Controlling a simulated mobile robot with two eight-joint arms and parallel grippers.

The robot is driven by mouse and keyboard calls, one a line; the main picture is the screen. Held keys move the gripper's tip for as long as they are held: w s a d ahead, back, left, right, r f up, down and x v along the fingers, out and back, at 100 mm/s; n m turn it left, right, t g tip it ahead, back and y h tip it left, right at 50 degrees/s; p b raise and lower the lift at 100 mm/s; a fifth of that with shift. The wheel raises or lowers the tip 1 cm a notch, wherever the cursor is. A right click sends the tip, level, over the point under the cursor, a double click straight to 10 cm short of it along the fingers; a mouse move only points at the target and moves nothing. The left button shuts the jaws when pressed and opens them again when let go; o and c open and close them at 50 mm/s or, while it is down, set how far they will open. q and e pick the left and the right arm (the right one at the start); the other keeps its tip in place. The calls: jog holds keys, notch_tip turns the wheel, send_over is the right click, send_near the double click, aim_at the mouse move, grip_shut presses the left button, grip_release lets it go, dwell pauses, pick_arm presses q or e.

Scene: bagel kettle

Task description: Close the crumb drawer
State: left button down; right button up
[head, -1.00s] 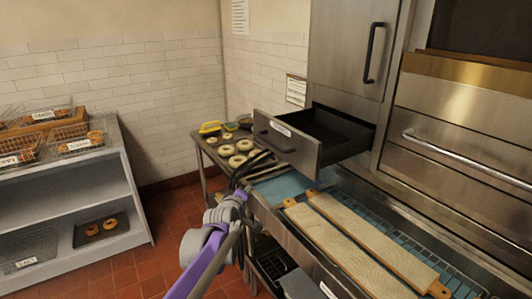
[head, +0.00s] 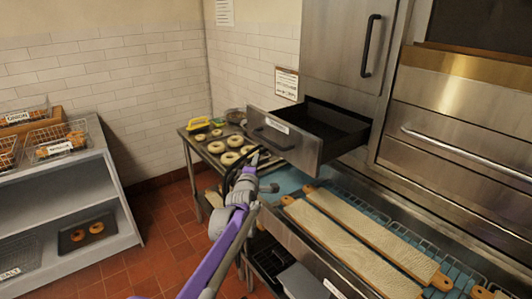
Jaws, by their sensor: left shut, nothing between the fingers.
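The crumb drawer (head: 300,150) stands pulled out from the steel oven cabinet, to the right of centre in the head view. Its inside is dark and looks empty. A black bar handle (head: 272,140) and a white label are on its steel front. My left gripper (head: 250,163) is shut and empty, close to the drawer front, just below and left of the handle. I cannot tell whether it touches the drawer. My right gripper is not in view.
Below the drawer, two long boards (head: 352,245) lie on a steel counter with a blue wire rack. A table with bagels (head: 217,147) stands behind the gripper. A grey shelf (head: 75,195) with wire baskets is at the left. Red floor lies between them.

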aim_at(268, 148)
pick_arm(q)
jog(key=shift+w+d, duration=0.9)
jog(key=shift+w, duration=0.25)
jog(key=shift+w+d, duration=0.9)
jog(key=shift+w, duration=0.2)
jog(key=shift+r, duration=0.1)
